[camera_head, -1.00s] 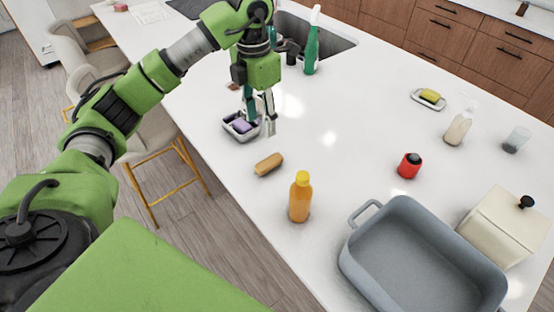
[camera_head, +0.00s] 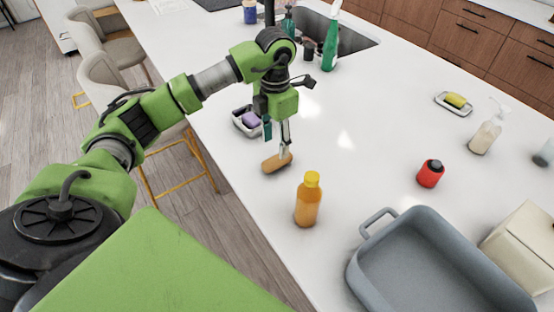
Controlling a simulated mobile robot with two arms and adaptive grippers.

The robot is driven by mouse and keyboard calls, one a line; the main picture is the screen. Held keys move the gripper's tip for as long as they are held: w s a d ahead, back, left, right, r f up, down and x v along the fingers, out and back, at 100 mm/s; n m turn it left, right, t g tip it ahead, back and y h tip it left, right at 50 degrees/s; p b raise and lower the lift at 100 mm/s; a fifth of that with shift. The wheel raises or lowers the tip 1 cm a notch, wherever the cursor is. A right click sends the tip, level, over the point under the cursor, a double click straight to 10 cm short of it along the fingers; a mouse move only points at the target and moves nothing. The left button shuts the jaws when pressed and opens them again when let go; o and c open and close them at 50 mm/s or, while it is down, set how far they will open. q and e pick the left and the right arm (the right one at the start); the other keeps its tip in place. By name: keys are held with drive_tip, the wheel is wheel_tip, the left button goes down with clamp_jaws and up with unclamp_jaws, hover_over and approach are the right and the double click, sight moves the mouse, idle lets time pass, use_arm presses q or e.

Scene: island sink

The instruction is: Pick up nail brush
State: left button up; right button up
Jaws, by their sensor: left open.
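The nail brush, a small tan oblong block (camera_head: 272,165), lies flat on the white counter near its left edge. My left gripper (camera_head: 284,153) points down with its fingertips right at the far right end of the brush. Its jaws are open, and the fingers hide a little of that end. Whether the fingertips touch the brush cannot be told. My right gripper is not in view.
A soap dish with purple soap (camera_head: 251,119) sits just behind the gripper. An orange bottle with a yellow cap (camera_head: 308,203) stands close to the brush at front right. A grey roasting pan (camera_head: 430,262) and a red jar (camera_head: 430,174) are further right. The counter's middle is clear.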

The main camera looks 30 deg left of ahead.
sight(277, 159)
use_arm(q)
drive_tip(key=shift+w+f, duration=0.15)
drive_tip(key=shift+f, duration=0.55)
drive_tip(key=shift+f+p, duration=0.3)
drive_tip(key=shift+p, duration=0.15)
wheel_tip(277, 159, down, 4)
drive_tip(key=shift+d+r+p, duration=0.1)
drive_tip(key=shift+r+p, duration=0.15)
drive_tip(key=shift+p, duration=0.65)
drive_tip(key=shift+f, duration=0.55)
drive_tip(key=c, duration=1.2)
